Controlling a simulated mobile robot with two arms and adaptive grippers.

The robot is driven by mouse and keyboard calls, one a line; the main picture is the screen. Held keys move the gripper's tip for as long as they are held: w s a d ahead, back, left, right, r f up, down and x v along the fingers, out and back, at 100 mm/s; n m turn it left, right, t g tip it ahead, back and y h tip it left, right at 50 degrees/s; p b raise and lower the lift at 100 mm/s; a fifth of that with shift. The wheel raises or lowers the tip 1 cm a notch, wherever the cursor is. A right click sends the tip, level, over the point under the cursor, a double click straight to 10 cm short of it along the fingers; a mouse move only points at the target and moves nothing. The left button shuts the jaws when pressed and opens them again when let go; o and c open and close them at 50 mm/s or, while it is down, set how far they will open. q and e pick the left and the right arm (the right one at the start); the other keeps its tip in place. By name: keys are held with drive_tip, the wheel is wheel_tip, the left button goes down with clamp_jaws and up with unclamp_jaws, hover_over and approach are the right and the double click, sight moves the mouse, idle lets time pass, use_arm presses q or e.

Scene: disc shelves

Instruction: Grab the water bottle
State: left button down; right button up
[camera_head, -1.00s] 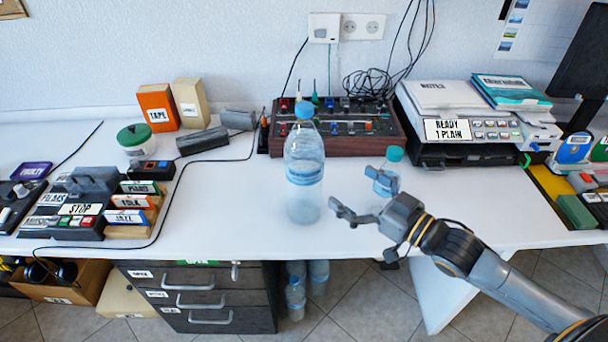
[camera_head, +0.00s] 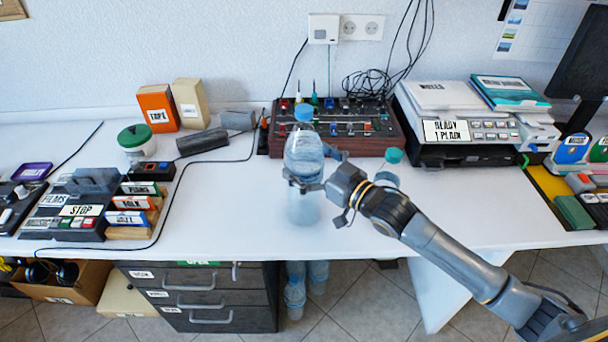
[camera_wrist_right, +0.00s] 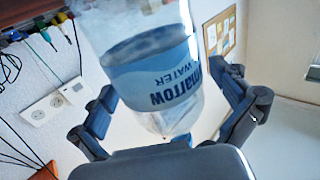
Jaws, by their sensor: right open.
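A large clear water bottle (camera_head: 304,155) with a blue cap stands upright near the front of the white table, in the middle of the head view. My right gripper (camera_head: 312,168) reaches it from the right, with its fingers on either side of the bottle. In the right wrist view the bottle (camera_wrist_right: 150,70), with its blue label, lies between the two open fingers, and gaps show beside it. A smaller bottle with a teal cap (camera_head: 393,156) stands behind my right arm, partly hidden. My left gripper is not in view.
A mixer panel (camera_head: 340,128) with knobs and cables stands behind the bottle. A grey printer-like device (camera_head: 470,130) is at the right. Labelled boxes and a control panel (camera_head: 75,205) are at the left. The table (camera_head: 225,215) left of the bottle is clear.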

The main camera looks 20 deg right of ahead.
drive_tip(key=shift+w+a, duration=0.2)
drive_tip(key=shift+w, duration=0.15)
drive_tip(key=shift+s, duration=0.1)
drive_tip(key=shift+c, duration=0.4)
drive_tip(key=c, duration=1.4)
drive_tip(key=shift+r, duration=0.35)
drive_tip(key=c, duration=0.3)
